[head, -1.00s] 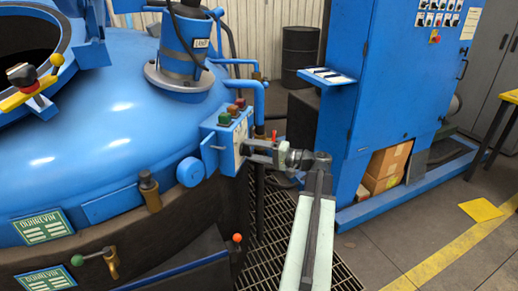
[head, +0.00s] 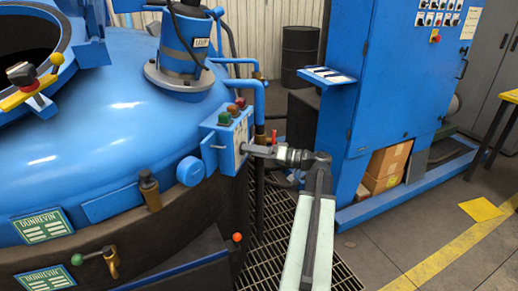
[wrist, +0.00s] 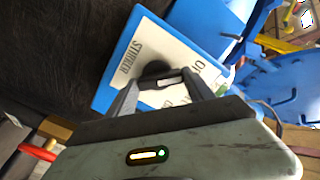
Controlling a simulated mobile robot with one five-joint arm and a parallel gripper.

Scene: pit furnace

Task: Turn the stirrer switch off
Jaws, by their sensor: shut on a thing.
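The stirrer switch is a dark round knob (wrist: 156,69) on a white plate (wrist: 130,52) marked STIRRER in the wrist view. More lettering, starting with "O", is partly hidden by a finger. The plate is on the blue control box (head: 214,146) at the furnace's right side. My gripper (head: 246,149) reaches the box's right face from the right. In the wrist view my gripper (wrist: 160,81) is shut on the knob, one finger on each side. The knob's pointer direction is hard to make out.
Green and red buttons (head: 232,109) sit on top of the box. Blue pipes (head: 258,98) and a red-handled valve (head: 274,136) are close behind my wrist. A blue cabinet (head: 390,80) stands to the right. A floor grating (head: 272,235) lies below.

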